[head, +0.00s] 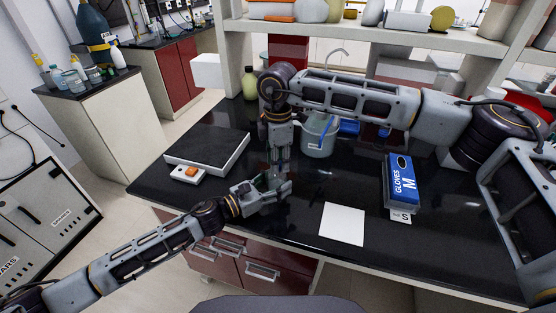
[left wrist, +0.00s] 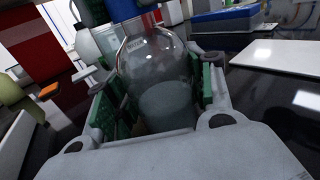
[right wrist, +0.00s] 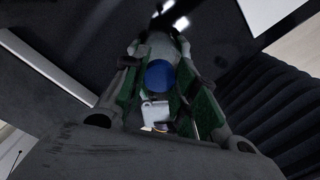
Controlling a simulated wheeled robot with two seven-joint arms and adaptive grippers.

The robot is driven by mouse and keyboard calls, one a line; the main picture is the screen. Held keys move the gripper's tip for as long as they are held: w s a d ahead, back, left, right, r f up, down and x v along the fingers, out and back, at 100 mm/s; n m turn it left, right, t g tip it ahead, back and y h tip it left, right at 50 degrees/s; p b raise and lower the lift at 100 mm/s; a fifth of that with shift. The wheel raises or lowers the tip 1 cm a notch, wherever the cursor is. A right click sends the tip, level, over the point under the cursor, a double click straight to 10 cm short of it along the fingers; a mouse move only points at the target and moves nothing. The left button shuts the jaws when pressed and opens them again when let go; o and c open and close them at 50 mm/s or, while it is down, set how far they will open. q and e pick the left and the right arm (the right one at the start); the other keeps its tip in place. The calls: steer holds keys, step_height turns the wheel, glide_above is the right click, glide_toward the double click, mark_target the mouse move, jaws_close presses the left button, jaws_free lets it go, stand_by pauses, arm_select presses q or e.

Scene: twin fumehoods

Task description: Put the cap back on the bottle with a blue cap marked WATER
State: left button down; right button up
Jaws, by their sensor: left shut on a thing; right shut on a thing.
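The clear glass bottle (left wrist: 160,85) stands upright with liquid in its lower part. My left gripper (head: 270,186) is shut around its body, green pads on both sides. The blue cap (right wrist: 160,75) lies between the green pads of my right gripper (head: 279,163), which points down from above and is shut on it. In the left wrist view the cap (left wrist: 126,8) is at the bottle's neck, at the top edge of the picture. I cannot tell whether it is seated on the neck or just above. The WATER marking is not readable.
A flat dark-topped plate (head: 208,150) and a small white device with an orange top (head: 187,174) lie to the left. A grey beaker (head: 318,137) stands behind. A white sheet (head: 343,224) and a blue glove box (head: 400,180) are to the right. The front edge is close.

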steer(key=shift+m, duration=2)
steer(key=o, duration=0.6)
steer(key=shift+r, duration=2.25)
